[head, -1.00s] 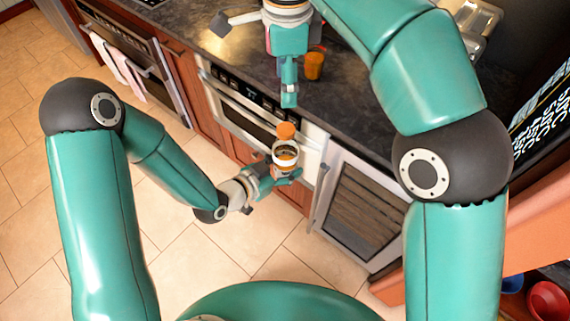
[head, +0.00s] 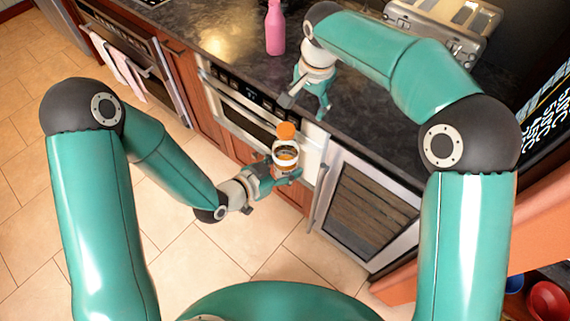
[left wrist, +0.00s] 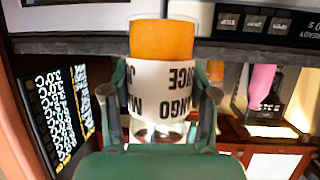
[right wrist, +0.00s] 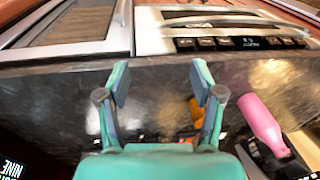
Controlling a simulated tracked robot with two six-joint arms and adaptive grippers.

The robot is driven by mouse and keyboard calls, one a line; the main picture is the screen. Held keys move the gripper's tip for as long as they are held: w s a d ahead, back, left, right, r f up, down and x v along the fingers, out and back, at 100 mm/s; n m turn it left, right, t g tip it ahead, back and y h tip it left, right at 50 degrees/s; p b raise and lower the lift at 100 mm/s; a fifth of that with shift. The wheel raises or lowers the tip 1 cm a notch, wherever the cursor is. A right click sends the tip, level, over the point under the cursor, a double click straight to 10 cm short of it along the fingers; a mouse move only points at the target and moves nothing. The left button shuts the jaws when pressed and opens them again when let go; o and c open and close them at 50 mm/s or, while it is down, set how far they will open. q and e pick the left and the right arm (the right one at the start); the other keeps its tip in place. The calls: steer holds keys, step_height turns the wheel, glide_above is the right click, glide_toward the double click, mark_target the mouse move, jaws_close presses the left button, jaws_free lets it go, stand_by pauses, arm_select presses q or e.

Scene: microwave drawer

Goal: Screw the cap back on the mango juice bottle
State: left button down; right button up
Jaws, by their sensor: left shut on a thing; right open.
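The mango juice bottle (head: 285,165), clear with a white label and orange juice, is held off the floor in front of the counter. It also shows in the left wrist view (left wrist: 164,82), where the picture is upside down. My left gripper (head: 281,177) is shut around its label. My right gripper (head: 305,107) is open and empty, above the counter edge and apart from the cap.
A pink bottle (head: 275,28) stands on the dark counter (head: 355,120). An orange object (right wrist: 196,110) shows partly behind a right finger in the right wrist view. A toaster (head: 445,20) stands at the back right. The microwave drawer front (head: 238,112) is behind the bottle.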

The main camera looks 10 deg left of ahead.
steer(key=s+d+f+n+g+y, duration=0.1)
steer(key=s+d+f+n, duration=0.2)
steer(key=f, duration=0.8)
steer(key=s+d+f+n+y, duration=0.1)
steer(key=s+d+f, duration=0.3)
steer(key=f, duration=0.7)
steer(key=s+d+f, duration=0.2)
steer(key=s+f, duration=0.2)
steer(key=s, duration=0.6)
steer(key=s+d+f+y, duration=0.1)
steer(key=s+d+f, duration=0.2)
steer(key=s, duration=0.7)
steer(key=shift+s+d+f, duration=0.2)
steer(key=shift+s+f, duration=0.1)
steer(key=shift+f, duration=0.25)
arm_select(q)
steer(key=w+a+r+n+t+y, duration=0.1)
steer(key=w+a+r+n+y, duration=0.1)
steer(key=a+n+y, duration=0.2)
steer(key=w+a+r+n+t+y, duration=0.1)
steer(key=w+a+n+t+y, duration=0.1)
steer(key=a, duration=0.9)
steer(key=w+n+y, duration=0.1)
steer(key=n+y, duration=0.1)
steer(key=shift+a+r+y, duration=0.2)
steer(key=shift+r+y, duration=0.1)
steer(key=shift+r, duration=0.1)
